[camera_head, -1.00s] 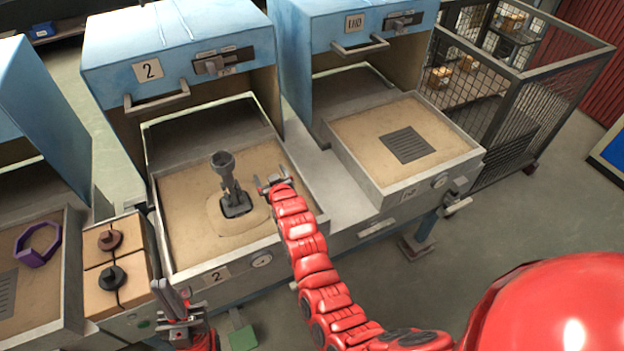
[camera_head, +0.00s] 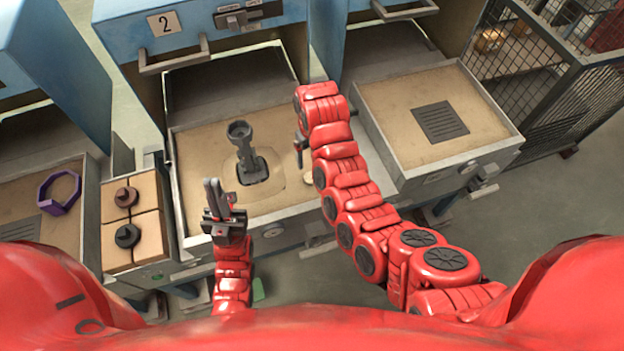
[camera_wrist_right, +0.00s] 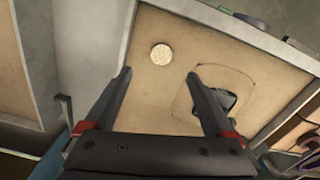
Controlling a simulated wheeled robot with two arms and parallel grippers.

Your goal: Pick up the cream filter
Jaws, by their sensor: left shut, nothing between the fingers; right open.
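The cream filter (camera_wrist_right: 161,54) is a small pale speckled disc lying flat on the sand in the right wrist view. It lies just ahead of my right gripper (camera_wrist_right: 159,75), whose two fingers are open with nothing between them. In the head view a pale bit of it shows beside the right gripper (camera_head: 301,145), which is mostly hidden by my right arm. My left gripper (camera_head: 218,190) is shut and empty, pointing up in front of tray 2's left part.
A dark grey mould piece with an upright funnel (camera_head: 246,160) stands in sand tray 2, left of the filter. Another sand tray (camera_head: 425,110) with a dark grate is at right. A box (camera_head: 150,235) with brown and black knobs and a purple ring (camera_head: 60,192) are at left.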

